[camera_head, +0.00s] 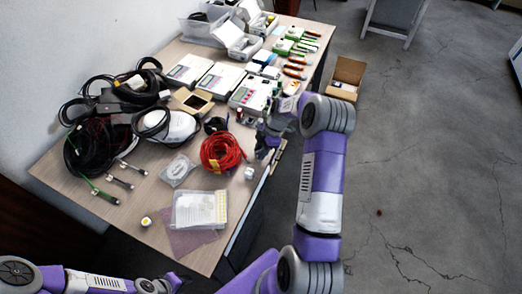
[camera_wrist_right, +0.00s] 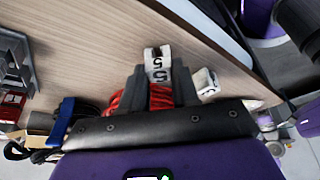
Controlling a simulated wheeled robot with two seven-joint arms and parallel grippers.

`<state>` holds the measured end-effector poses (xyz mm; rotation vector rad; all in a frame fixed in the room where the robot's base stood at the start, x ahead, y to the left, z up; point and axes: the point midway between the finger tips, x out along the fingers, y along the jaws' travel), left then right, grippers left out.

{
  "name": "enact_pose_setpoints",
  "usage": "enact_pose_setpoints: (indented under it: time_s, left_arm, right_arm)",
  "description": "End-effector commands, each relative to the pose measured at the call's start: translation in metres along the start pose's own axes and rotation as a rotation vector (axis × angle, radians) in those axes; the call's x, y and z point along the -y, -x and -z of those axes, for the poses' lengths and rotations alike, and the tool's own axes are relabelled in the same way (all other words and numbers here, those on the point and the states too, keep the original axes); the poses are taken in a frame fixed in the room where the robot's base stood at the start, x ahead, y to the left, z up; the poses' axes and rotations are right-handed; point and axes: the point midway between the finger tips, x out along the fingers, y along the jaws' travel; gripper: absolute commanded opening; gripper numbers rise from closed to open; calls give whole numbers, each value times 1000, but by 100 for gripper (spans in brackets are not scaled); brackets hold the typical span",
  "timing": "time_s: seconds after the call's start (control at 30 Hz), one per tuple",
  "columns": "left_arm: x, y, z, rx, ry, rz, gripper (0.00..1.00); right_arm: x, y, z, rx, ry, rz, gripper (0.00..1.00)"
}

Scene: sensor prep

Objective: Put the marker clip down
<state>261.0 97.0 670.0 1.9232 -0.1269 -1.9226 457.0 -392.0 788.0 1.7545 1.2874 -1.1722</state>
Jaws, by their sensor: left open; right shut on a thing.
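In the right wrist view, the marker clip (camera_wrist_right: 157,66), a white piece with black "5" marks, stands between the fingertips of my right gripper (camera_wrist_right: 160,85). That gripper is shut on it, above the wooden tabletop. In the head view, my right gripper (camera_head: 268,138) is over the table's right edge, beside the red cable coil, and the clip itself is hard to make out. A second white piece with dark marks (camera_wrist_right: 206,82) lies just right of the fingers in the wrist view. My left gripper (camera_head: 163,284) is low at the bottom edge of the head view, apart from the table items; its fingers barely show.
The red cable coil (camera_head: 222,152) lies close left of my right gripper. A small white cube (camera_head: 249,174) sits near the table edge. Black cables (camera_head: 92,150) crowd the left. Bare wood (camera_head: 120,205) shows at front left.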

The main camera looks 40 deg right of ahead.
Motion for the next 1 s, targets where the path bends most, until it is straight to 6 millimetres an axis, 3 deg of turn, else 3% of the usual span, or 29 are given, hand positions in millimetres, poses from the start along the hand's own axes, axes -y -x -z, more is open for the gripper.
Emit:
enact_pose_setpoints:
  time_s: [0.07, 0.1, 0.23, 0.63, 1.0]
  left_arm:
    - [2, -4, 0, 0, 0, 0, 43]
    - [1, -3, 0, 0, 0, 0, 43]
    - [1, -2, 0, 0, 0, 0, 43]
    - [-1, 3, 0, 0, 0, 0, 43]
    - [-6, 15, -1, 0, 0, 0, 43]
  right_arm:
    - [0, -4, -2, 0, 0, 0, 0]
    - [0, -3, -1, 0, 0, 1, 36]
    - [0, -2, -1, 0, 0, 1, 55]
    - [0, 5, 1, 0, 0, -1, 55]
    - [0, 82, 0, 2, -1, -4, 55]
